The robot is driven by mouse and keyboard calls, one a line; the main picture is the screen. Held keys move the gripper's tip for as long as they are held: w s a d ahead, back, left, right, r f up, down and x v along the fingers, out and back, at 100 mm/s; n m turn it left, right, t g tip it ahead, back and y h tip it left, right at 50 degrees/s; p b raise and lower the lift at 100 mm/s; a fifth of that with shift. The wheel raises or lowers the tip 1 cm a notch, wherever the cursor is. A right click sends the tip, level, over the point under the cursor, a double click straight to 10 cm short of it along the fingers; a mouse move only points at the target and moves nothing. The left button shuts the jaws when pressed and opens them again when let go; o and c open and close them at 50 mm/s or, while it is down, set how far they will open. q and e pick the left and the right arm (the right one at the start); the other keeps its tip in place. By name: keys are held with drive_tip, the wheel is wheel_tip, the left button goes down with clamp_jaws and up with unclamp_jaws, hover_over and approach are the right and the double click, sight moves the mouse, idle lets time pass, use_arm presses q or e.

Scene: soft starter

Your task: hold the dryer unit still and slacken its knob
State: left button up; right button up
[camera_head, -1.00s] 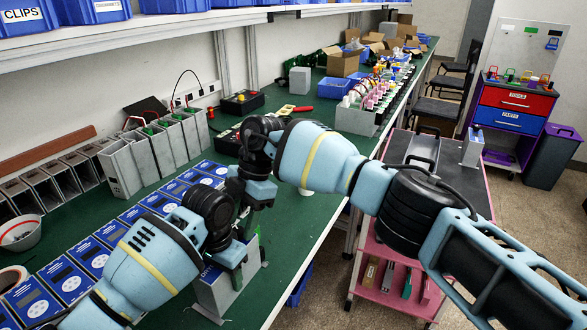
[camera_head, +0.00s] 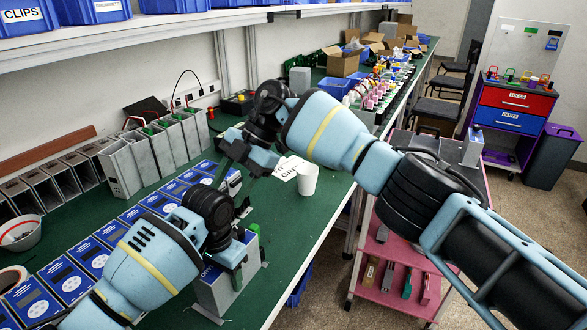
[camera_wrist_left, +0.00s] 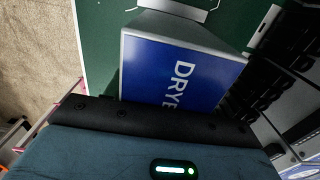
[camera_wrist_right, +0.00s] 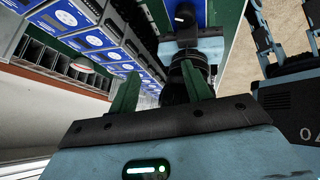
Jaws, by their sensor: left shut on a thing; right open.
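The dryer unit (camera_head: 212,290) is a grey box with a blue face at the front edge of the green bench. Its blue face, with part of the word DRYER, fills the middle of the left wrist view (camera_wrist_left: 175,75). My left gripper (camera_head: 236,268) is shut on the unit near its top. My right gripper (camera_head: 228,172) is in the air above the bench, beyond the unit and apart from it. Its green fingers are open and empty in the right wrist view (camera_wrist_right: 160,95).
A row of blue-faced units (camera_head: 68,280) lies along the bench left of my left arm. Open grey housings (camera_head: 160,150) stand behind. A white cup (camera_head: 307,179) and a printed card (camera_head: 287,168) stand right of my right gripper. A pink trolley (camera_head: 385,275) is beside the bench.

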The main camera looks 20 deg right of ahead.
drive_tip(key=w+a+n+t+y, duration=0.2)
drive_tip(key=a+n+t+y, duration=0.25)
drive_tip(key=y, duration=0.45)
drive_tip(key=w+d+f+m+t+h, duration=0.1)
drive_tip(key=w+d+m+t+h, duration=0.1)
drive_tip(key=d+t, duration=0.5)
drive_tip(key=w+d+f+m+t+h, duration=0.2)
drive_tip(key=d+m+t, duration=0.3)
drive_tip(key=d, duration=0.8)
drive_tip(key=w+t, duration=0.1)
drive_tip(key=t, duration=0.2)
drive_tip(key=shift+w+f, duration=0.2)
drive_tip(key=shift+w, duration=0.1)
drive_tip(key=shift+m+t, duration=0.25)
